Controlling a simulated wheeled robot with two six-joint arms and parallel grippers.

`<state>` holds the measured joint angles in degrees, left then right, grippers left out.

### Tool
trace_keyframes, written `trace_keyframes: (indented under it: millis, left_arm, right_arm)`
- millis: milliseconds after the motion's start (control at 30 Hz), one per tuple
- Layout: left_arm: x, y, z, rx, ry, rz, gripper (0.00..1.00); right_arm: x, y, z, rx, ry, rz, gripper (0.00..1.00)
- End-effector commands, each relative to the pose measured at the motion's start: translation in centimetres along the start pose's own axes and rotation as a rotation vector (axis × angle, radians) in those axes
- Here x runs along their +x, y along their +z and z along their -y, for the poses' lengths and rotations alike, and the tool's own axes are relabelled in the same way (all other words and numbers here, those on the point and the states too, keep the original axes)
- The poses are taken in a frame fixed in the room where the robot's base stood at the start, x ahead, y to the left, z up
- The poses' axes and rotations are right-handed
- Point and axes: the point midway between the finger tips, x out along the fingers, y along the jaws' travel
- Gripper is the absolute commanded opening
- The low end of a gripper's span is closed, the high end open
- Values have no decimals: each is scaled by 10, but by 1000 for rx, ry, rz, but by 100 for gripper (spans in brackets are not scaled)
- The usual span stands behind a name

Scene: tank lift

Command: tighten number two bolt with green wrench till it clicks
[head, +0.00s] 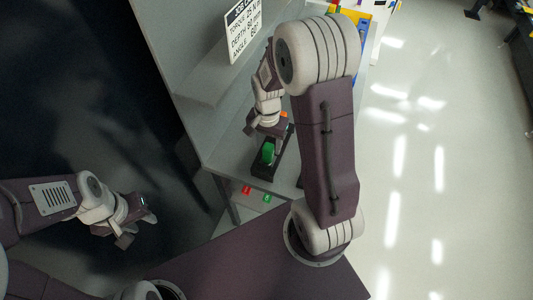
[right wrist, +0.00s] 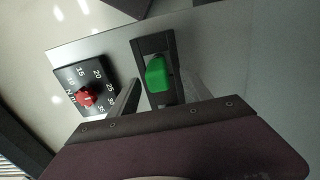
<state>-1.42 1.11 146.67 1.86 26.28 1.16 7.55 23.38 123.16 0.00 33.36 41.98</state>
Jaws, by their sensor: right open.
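The green wrench shows as a green handle (head: 268,152) in a dark holder (head: 264,171) on the grey bench. In the right wrist view the green handle (right wrist: 158,75) lies between the two fingers of my right gripper (right wrist: 160,95), with space around it. My right gripper (head: 264,134) is open and empty, just above and behind the handle in the head view. My left gripper (head: 126,232) hangs off the bench at the left, with nothing seen in it; its opening is unclear. The rest of the wrench is hidden. No bolt is identifiable in either view.
A dial with a red knob (right wrist: 87,97) and numbers sits beside the holder. A sign (head: 243,28) with torque, depth and angle lines stands at the back. Small red (head: 246,190) and green (head: 267,198) pieces show near the bench front. Open floor lies at right.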

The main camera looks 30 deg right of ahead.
Motion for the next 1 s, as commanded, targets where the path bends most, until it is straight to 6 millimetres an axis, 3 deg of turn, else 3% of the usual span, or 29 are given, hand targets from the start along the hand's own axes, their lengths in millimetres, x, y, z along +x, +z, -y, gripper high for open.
trace_keyframes:
  millis: [233, 500, 567, 700, 733, 1000]
  left_arm:
    - [-3, 0, 0, 0, 0, 0, 36]
    - [-3, 0, 0, 0, 0, 0, 36]
    - [-3, 0, 0, 0, 0, 0, 36]
    - [-3, 0, 0, 0, 0, 0, 36]
    - [-3, 0, 0, 0, 0, 0, 36]
    - [-3, 0, 0, 0, 0, 0, 36]
  right_arm:
    - [42, 1, 1, 0, 4, 5, 56]
    - [48, 0, 2, 0, 1, 1, 56]
    - [48, 0, 2, 0, 1, 1, 42]
    - [48, 0, 2, 0, 1, 1, 4]
    - [48, 0, 2, 0, 1, 1, 0]
    - [47, 0, 2, 0, 0, 0, 0]
